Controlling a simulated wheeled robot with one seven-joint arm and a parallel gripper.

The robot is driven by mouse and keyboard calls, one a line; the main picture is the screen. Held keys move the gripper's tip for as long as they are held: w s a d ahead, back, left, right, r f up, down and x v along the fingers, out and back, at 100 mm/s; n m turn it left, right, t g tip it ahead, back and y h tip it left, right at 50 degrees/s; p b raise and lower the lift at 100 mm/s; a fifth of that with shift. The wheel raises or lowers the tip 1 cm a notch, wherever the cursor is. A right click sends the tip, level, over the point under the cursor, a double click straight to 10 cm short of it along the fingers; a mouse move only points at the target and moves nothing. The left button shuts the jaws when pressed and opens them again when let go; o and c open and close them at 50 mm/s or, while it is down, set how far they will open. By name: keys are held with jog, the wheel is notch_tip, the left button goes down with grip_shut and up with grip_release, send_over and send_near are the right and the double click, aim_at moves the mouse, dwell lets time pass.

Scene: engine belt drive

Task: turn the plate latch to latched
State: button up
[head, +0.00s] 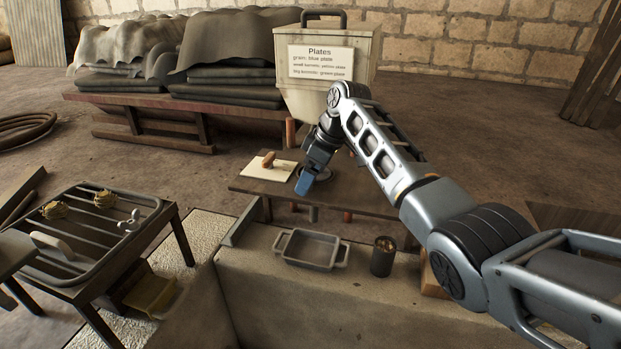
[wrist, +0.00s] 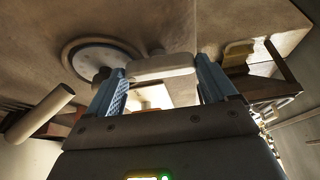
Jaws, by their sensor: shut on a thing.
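My gripper (head: 305,183) reaches down to the brown wooden table in the head view, a blue finger showing at its end. In the wrist view my gripper (wrist: 160,72) has its two blue fingers at the two ends of a pale rounded bar (wrist: 165,65), which looks like the plate latch, and is shut on it. A round disc with a dark rim (wrist: 85,55) lies just left of the bar. In the head view a round plate (head: 322,174) shows beside the gripper, partly hidden. The latch itself is hidden there, and I cannot tell its setting.
A cream hopper (head: 345,91) with a "Plates" sign stands behind the table (head: 365,200). A grey tray (head: 310,250) and a dark cup (head: 383,256) stand on the near stone ledge.

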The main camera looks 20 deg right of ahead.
jog(key=shift+n, duration=0.5)
jog(key=o, duration=0.8)
jog(key=shift+o, duration=0.2)
jog(key=shift+r, duration=0.1)
jog(key=b+v, duration=0.1)
jog(key=v, duration=0.6)
jog(key=shift+r+b, duration=0.3)
jog(key=shift+d, duration=0.2)
